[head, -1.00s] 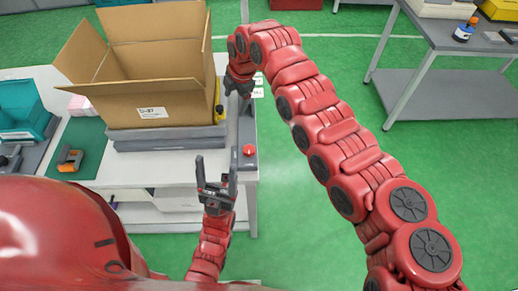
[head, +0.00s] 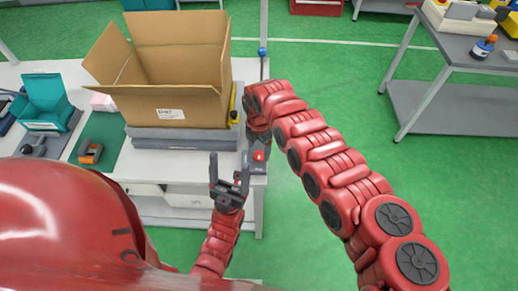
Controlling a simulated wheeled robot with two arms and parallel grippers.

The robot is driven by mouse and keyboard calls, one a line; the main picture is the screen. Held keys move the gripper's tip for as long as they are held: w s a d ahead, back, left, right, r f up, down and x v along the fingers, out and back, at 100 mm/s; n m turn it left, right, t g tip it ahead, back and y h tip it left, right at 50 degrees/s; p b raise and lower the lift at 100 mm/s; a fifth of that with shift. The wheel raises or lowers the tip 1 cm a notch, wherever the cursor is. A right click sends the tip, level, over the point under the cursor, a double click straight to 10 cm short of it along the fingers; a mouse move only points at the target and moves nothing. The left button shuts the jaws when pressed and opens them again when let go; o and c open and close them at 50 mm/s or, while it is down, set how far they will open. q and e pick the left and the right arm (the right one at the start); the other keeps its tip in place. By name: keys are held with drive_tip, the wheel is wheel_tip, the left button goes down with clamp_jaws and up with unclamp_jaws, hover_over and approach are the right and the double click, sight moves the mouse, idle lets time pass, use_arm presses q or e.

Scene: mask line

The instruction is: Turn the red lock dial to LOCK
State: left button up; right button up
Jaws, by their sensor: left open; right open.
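The red dial (head: 259,156) sits on a dark grey block at the right end of the white table (head: 190,170). Its markings are too small to read. My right gripper (head: 257,146) points down at the dial, with its fingers close to the dial's far side; I cannot tell whether they touch it. It is open, and its fingers are partly hidden. My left gripper (head: 228,160) is open and empty, fingers pointing away from me, just left of the dial and near the table's front edge.
An open cardboard box (head: 165,108) stands on a grey base left of the dial. A blue-knobbed lever (head: 262,52) rises behind my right arm. A teal bin (head: 45,100) and an orange tool (head: 91,152) lie farther left.

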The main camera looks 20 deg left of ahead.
sight(259, 157)
drive_tip(key=shift+f, duration=1.35)
clamp_jaws()
